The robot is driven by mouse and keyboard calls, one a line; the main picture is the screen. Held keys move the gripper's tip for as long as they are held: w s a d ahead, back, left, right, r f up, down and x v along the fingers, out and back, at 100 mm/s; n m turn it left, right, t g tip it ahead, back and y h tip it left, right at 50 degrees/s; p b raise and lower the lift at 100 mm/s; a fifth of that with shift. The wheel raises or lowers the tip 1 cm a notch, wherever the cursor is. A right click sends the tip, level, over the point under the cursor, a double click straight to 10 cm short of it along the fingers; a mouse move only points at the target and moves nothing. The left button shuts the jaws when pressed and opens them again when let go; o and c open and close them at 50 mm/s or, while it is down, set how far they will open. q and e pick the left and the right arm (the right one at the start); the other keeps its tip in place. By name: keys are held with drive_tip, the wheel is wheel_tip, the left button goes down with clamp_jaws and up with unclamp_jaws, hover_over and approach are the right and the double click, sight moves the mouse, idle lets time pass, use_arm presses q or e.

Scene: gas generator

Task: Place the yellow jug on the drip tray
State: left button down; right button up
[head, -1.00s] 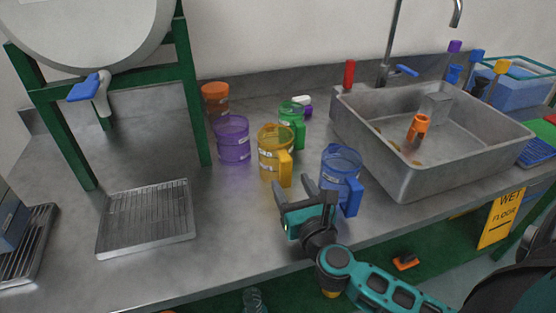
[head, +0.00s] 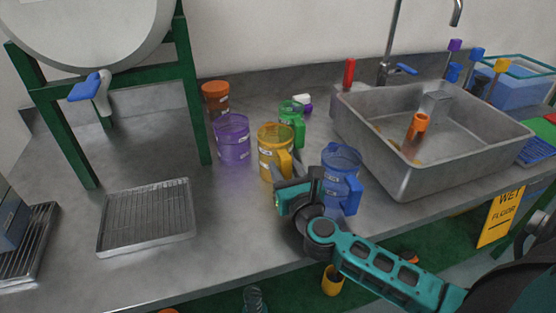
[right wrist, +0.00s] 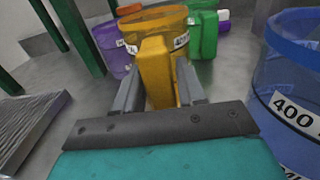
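The yellow jug (head: 275,148) stands upright on the steel counter, between the purple jug and the blue jug. Its handle (right wrist: 157,72) points toward my right gripper in the right wrist view. My right gripper (head: 294,180) is at the jug's front, and its fingers (right wrist: 160,90) are apart, one on each side of the handle. I cannot tell whether they touch it. The drip tray (head: 147,222), a ribbed metal tray, lies empty on the counter at the left, in front of the green stand. It also shows at the left edge of the right wrist view (right wrist: 30,125). My left gripper is not in view.
The blue jug (head: 341,172) stands close to the right of my gripper. The purple jug (head: 232,142) and green jug (head: 291,118) stand near the yellow one. A green frame (head: 192,100) rises behind the tray. The sink (head: 440,165) is at right. The counter between tray and jugs is clear.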

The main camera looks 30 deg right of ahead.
clamp_jaws()
drive_tip(key=shift+r, duration=0.1)
